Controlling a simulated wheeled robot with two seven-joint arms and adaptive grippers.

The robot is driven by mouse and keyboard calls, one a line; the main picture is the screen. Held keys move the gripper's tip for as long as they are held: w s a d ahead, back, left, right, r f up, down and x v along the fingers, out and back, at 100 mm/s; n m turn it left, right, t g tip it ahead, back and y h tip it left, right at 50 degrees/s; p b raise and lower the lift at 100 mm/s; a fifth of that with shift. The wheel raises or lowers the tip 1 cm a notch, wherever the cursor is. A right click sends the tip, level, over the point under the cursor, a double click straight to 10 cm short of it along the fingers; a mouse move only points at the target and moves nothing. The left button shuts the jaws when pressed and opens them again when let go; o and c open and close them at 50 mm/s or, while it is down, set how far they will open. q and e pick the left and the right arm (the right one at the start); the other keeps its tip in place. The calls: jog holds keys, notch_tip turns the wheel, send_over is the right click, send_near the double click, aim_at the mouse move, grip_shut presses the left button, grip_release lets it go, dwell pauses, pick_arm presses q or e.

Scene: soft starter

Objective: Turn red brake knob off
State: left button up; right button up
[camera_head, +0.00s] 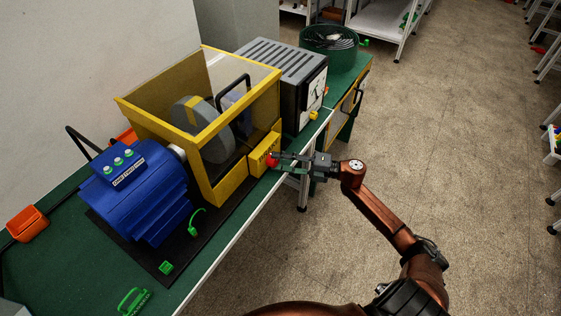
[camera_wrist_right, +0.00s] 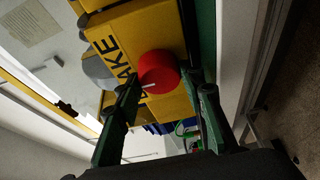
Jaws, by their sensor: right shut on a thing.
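The red brake knob (camera_wrist_right: 158,72) is on the front of a yellow box (camera_wrist_right: 112,50) lettered "BRAKE" in the right wrist view. In the head view the knob (camera_head: 271,160) is small, on the yellow box (camera_head: 263,152) at the lower corner of the yellow-framed guard. My right gripper (camera_head: 280,160) reaches it from the right, its fingers at the knob. In the right wrist view its two fingers (camera_wrist_right: 165,95) lie on either side of the knob. The knob bears a short white mark. My left gripper does not show.
The yellow-framed guard (camera_head: 198,185) encloses a grey wheel (camera_head: 200,130). A blue motor (camera_head: 140,195) stands to its left. A grey box with a dial (camera_head: 313,95) and a green fan (camera_head: 330,40) stand behind, on the green bench (camera_head: 85,262).

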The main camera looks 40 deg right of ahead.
jog(key=shift+n, duration=0.3)
jog(key=o, duration=1.2)
jog(key=shift+c, duration=0.2)
jog(key=shift+s+d+f, duration=0.15)
jog(key=shift+s+d, duration=0.2)
jog(key=v, duration=0.7)
jog(key=shift+r, duration=0.25)
jog(key=shift+d, duration=0.1)
